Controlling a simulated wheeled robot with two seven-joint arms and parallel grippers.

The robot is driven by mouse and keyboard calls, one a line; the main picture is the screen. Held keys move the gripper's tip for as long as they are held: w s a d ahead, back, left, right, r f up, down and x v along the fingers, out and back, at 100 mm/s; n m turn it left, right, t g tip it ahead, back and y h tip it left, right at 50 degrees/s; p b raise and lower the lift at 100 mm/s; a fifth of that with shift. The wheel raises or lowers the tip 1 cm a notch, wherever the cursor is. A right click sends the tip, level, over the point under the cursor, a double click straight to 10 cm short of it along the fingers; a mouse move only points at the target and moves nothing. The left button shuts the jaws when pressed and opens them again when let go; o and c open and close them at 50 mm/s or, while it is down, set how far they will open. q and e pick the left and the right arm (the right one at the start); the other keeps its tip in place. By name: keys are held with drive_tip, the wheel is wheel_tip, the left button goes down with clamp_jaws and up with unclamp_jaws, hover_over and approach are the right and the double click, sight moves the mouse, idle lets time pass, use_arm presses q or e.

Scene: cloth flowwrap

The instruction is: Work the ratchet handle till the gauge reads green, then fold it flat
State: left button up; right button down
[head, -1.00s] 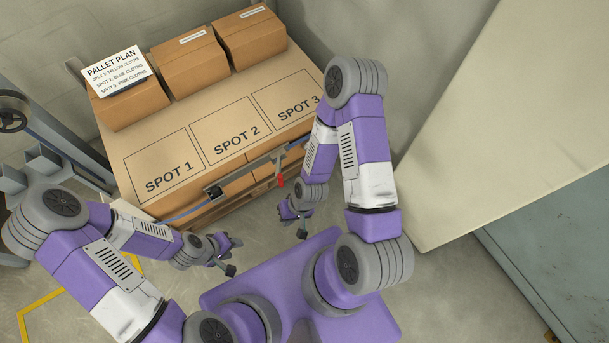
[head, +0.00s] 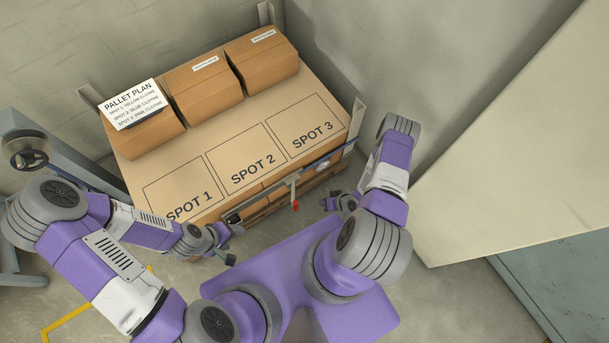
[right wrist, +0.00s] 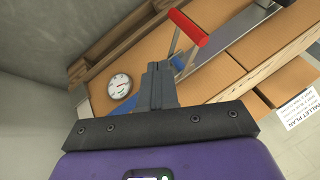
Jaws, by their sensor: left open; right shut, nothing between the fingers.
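The ratchet handle, a grey lever with a red grip (head: 295,206), sticks out from the front side of the boxed pallet load in the head view. Its red grip (right wrist: 189,27) also shows beyond my fingers in the right wrist view. The round white gauge (right wrist: 119,87) sits left of the fingers there; its needle is too small to read surely. My right gripper (head: 336,203) is shut and empty, right of the handle and apart from it; its fingers (right wrist: 158,72) are together. My left gripper (head: 228,248) is open and empty, low and left of the handle.
A blue strap (right wrist: 215,50) runs along the load's front. The load top (head: 225,150) has three marked spots, with several cartons and a pallet plan sign (head: 132,103) behind. A large pale panel (head: 500,150) stands right. A grey machine (head: 40,150) stands left.

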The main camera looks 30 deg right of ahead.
use_arm(q)
wheel_tip(320, 180, down, 3)
drive_tip(key=b, duration=0.3)
drive_tip(key=shift+r, duration=0.2)
use_arm(e)
drive_tip(key=w+a+f, duration=0.5)
drive_tip(key=a+f, duration=0.1)
drive_tip(key=f, duration=0.2)
drive_tip(key=shift+a+f, duration=0.2)
drive_tip(key=shift+f, duration=0.1)
drive_tip(key=shift+w, duration=0.1)
